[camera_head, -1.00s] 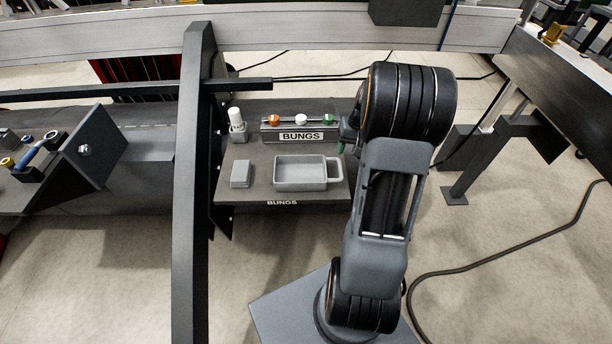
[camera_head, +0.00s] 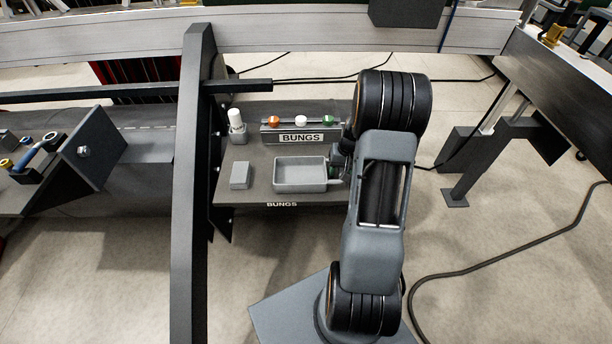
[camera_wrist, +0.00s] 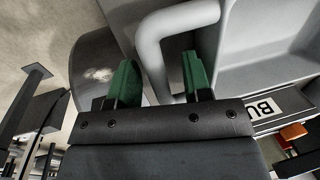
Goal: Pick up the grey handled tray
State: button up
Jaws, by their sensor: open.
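The grey handled tray (camera_head: 300,187) lies on the dark shelf marked BUNGS, its handle on the right side. My gripper is at the tray's right end in the head view, where my arm mostly hides it and the handle. In the wrist view my gripper (camera_wrist: 157,80) is open, with two green fingertips. The grey tray handle (camera_wrist: 150,45) runs between the fingertips, with gaps seen beside it. The tray body (camera_wrist: 250,60) is at the right of the wrist view. I cannot tell whether a finger touches the handle.
Behind the tray is a BUNGS rack (camera_head: 300,137) with orange, white and green bungs. A white bung in a grey holder (camera_head: 237,127) and a small grey block (camera_head: 240,174) stand to the left. A dark upright beam (camera_head: 190,190) borders the shelf's left side.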

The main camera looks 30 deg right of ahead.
grip_shut()
dwell(0.3)
jog(key=shift+r, duration=0.1)
